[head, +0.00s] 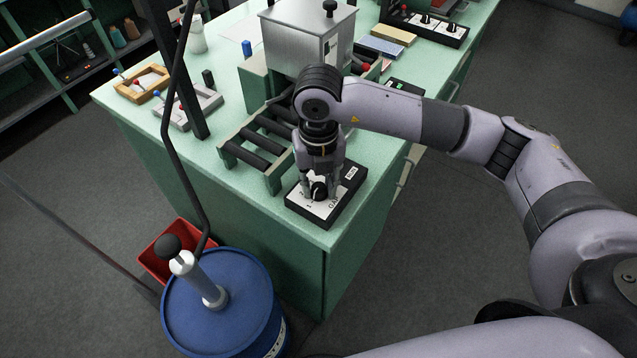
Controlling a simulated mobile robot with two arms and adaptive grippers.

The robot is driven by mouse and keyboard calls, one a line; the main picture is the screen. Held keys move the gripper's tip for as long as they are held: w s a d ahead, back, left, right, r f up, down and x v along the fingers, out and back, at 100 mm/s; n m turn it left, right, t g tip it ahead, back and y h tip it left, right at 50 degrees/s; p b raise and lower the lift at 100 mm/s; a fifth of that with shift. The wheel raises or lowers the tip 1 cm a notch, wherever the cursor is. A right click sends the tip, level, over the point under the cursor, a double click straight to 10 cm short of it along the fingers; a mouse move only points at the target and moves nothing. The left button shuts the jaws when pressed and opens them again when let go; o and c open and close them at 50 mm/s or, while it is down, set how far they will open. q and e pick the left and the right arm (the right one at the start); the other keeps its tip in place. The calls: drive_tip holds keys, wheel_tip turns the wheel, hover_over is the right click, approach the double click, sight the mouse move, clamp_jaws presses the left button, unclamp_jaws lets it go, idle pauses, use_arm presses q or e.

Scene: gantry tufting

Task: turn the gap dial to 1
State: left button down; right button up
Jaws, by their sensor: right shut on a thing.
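The gap dial box (346,198) is a small black box with a white face, at the near corner of the green workbench. Its black knob (319,191) sits on the white face, with a few printed marks around it that are too small to read surely. My right gripper (320,186) points down over the box and is shut on the knob. The fingers hide part of the knob, so its setting cannot be told. My left gripper is not in the head view.
A roller feed (258,150) and a grey metal machine housing (300,38) stand behind the box. Another black box with knobs (425,27) is at the back. A blue drum (225,310) and a red bin (160,262) stand on the floor in front of the bench.

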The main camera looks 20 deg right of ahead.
sight(319, 187)
drive_tip(key=o, duration=1.2)
drive_tip(key=shift+c, duration=0.2)
wheel_tip(319, 187, up, 12)
